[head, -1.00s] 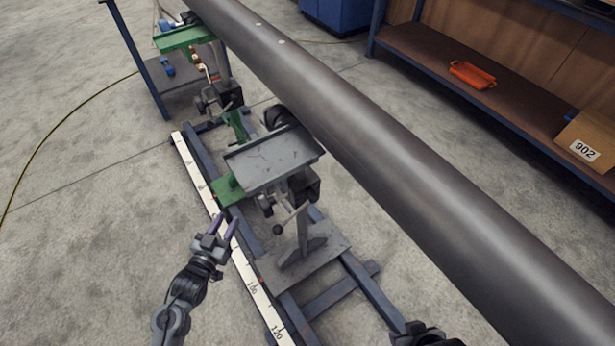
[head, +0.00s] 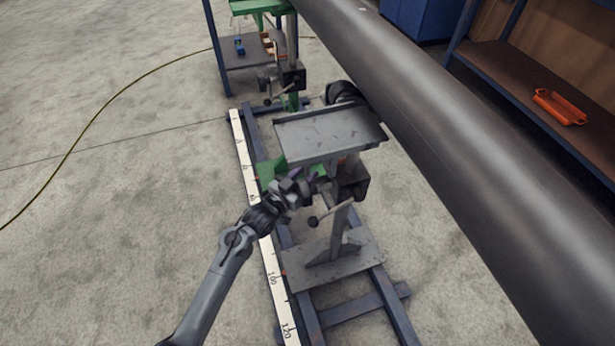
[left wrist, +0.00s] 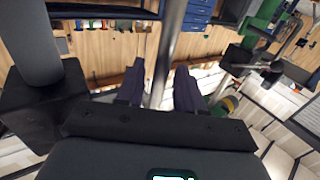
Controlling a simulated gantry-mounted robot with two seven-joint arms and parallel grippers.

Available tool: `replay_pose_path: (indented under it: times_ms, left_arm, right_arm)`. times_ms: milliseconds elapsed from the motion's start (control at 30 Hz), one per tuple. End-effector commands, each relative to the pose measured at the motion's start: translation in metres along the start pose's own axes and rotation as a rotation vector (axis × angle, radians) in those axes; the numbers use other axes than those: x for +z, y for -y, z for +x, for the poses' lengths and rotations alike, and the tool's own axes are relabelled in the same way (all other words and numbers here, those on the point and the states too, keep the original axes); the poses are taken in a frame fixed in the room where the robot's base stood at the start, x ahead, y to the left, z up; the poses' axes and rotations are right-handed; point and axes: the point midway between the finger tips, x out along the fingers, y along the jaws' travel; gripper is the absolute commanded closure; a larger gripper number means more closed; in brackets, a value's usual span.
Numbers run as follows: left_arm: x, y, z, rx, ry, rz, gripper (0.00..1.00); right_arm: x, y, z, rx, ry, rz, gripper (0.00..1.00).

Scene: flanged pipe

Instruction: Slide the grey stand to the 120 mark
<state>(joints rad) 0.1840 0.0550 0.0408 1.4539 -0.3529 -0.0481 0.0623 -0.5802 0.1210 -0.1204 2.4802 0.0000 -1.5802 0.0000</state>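The grey stand (head: 330,135) has a flat tray top, a post and a base plate (head: 335,262) that sits across the blue rails. The base plate's near-left corner lies close to the 100 mark on the white scale (head: 267,245). The 120 mark (head: 287,330) is nearer the bottom edge. My left gripper (head: 312,182) is at the stand's post, below the tray. In the left wrist view its two fingers (left wrist: 160,88) are apart, with a grey post (left wrist: 164,65) showing between them. I cannot tell whether either finger touches it. My right gripper is out of view.
A large dark pipe (head: 440,110) runs diagonally along the right of the stand. A green stand (head: 262,8) is at the far end. A shelf with an orange tray (head: 560,107) is at right. The rails towards the 120 mark look clear.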

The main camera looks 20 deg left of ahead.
Motion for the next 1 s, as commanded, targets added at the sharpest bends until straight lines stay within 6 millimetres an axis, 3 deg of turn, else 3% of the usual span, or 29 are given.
replay_pose_path:
  times_ms: [167,467,700,1000]
  left_arm:
    - [0.0006,-0.0003,0.0101,0.0,0.001,0.0,0.63]
    - [-0.0004,-0.0002,0.0114,0.0,0.001,0.0,0.63]
    - [-0.0003,-0.0001,0.0112,0.0,0.001,0.0,0.98]
    - [-0.0005,0.0,0.0109,0.0,0.001,0.0,1.0]
  right_arm:
    - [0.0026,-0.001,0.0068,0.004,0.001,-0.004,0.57]
    - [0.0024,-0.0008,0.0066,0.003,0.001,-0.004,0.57]
    - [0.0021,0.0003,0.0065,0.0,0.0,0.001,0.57]
    - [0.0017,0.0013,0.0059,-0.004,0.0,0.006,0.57]
